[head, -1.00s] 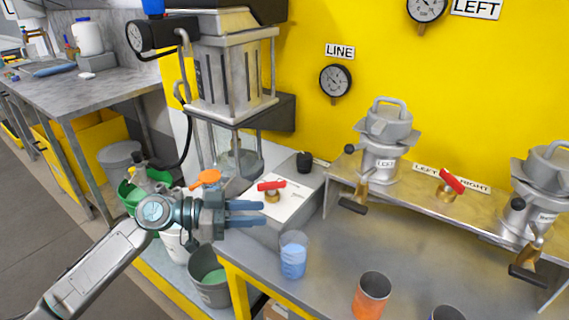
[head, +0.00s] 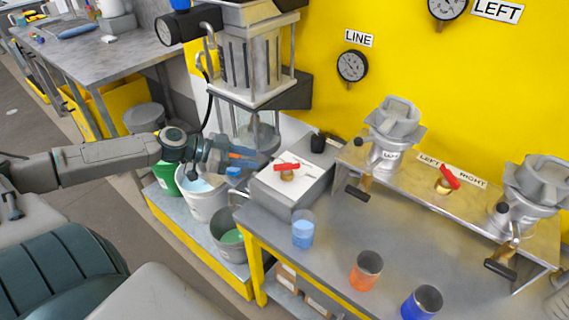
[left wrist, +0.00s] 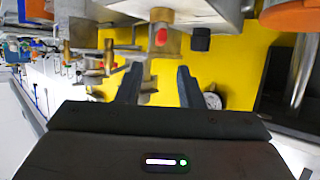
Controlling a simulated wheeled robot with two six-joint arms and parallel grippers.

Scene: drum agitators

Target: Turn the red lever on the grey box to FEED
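The red lever (head: 287,167) sits on a brass stem on the white top plate of the grey box (head: 270,203). It lies roughly crosswise in the head view. Markings on the plate are too small to read. My left gripper (head: 262,164) is just left of the lever, apart from it, fingers pointing toward it. In the left wrist view, my left gripper (left wrist: 158,82) has its fingers spread with nothing between them. That view is upside down, and a red end of a lever (left wrist: 161,37) shows beyond the fingers. My right gripper is not in view.
An orange handle (head: 243,150) is close by my left gripper. A black knob (head: 318,143) stands behind the box. Another red lever (head: 449,178) is on the brass shelf. Buckets (head: 229,240) stand below left.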

